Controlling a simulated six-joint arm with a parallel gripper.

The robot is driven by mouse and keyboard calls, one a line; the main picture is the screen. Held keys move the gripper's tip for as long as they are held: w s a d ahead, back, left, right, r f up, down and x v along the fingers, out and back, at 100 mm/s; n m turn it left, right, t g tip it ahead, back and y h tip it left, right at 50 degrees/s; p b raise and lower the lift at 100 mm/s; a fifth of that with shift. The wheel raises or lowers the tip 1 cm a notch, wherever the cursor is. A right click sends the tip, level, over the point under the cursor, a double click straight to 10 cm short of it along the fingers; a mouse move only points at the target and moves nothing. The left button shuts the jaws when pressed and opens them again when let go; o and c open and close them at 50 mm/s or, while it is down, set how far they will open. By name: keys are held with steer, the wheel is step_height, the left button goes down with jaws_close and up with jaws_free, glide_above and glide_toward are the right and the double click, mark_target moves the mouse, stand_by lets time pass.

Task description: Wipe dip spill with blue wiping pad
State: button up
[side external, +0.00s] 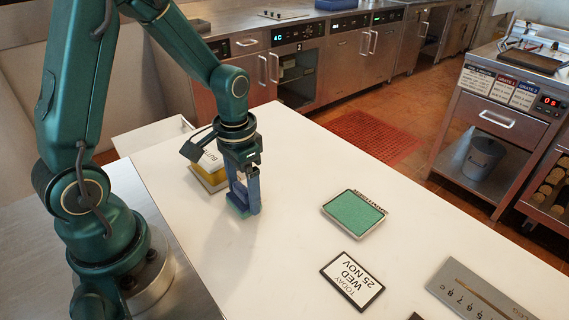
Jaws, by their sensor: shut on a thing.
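My gripper (245,198) points down over the white table, to the right of a yellow-and-white box. It is shut on the blue wiping pad (237,207), which shows low between and beside the fingers, close to the tabletop. The fingers hide part of the pad, and I cannot tell whether it touches the table. I cannot make out a dip spill on the table; it may be hidden by the gripper or too faint to see.
The yellow-and-white box (209,174) stands just left of my gripper. A green-topped tray (355,212), a date sign (352,280) and a grey numbered plate (478,290) lie to the right on the white table (290,150). The table between gripper and tray looks clear.

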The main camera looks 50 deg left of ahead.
mark_target(243, 187)
steer(key=shift+r, duration=3.9)
steer(key=shift+f, duration=0.2)
